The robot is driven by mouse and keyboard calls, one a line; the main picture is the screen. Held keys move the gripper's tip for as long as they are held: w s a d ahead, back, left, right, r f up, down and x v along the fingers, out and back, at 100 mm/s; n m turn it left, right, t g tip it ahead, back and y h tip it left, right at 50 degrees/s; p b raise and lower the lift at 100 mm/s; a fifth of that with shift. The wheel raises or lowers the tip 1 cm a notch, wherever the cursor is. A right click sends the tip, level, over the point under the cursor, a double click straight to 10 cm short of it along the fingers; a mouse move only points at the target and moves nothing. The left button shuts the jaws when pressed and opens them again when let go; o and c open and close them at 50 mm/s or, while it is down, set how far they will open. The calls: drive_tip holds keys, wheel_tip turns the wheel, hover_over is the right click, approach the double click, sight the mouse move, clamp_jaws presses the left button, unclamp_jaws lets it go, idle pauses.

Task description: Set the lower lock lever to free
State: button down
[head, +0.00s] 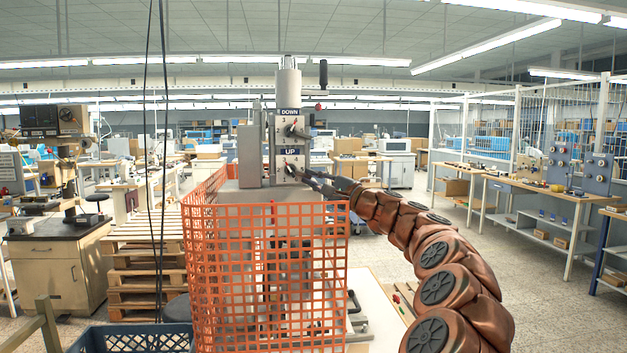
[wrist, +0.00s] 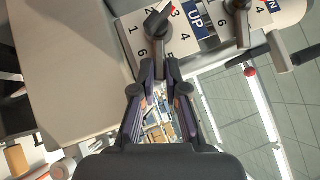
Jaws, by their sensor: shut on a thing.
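The lower lock lever (wrist: 157,32) is a dark grey lever on a white plate with numerals and a blue UP label (wrist: 195,18). Its red-marked tip lies near the numeral 3 in the wrist view. My gripper (wrist: 159,72) is shut on the lever's other end, with one finger on each side. In the head view my gripper (head: 308,174) reaches in from the right, just below the UP label (head: 297,152), and covers part of the lever. The upper lever (head: 296,131) sits above, under the DOWN label (head: 289,112), and is untouched.
An orange mesh guard (head: 268,270) stands in front of the stamping machine (head: 250,155). A red knob (head: 318,107) and a black handle (head: 323,74) stick out at the machine's upper right. A blue crate (head: 130,338) is at lower left. Dark cables hang at left.

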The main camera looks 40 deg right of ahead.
sight(304, 167)
drive_tip(key=shift+r, duration=0.1)
idle(0.3)
drive_tip(key=r+n+g+p, duration=0.2)
drive_tip(key=n, duration=0.1)
drive_tip(key=shift+s+d+g+p, duration=0.15)
drive_tip(key=shift+d+g+p, duration=0.05)
drive_tip(key=shift+g+p, duration=0.2)
drive_tip(key=shift+r+n+g+p, duration=0.45)
drive_tip(key=shift+n+g+p, duration=0.1)
drive_tip(key=shift+n+g, duration=0.25)
drive_tip(key=shift+a, duration=0.1)
drive_tip(key=c, duration=1.2)
unclamp_jaws()
drive_tip(key=s+d+r, duration=0.1)
drive_tip(key=s, duration=1)
drive_tip(key=shift+s+d+r, duration=0.25)
drive_tip(key=shift+s+r, duration=0.1)
drive_tip(key=shift+r, duration=0.05)
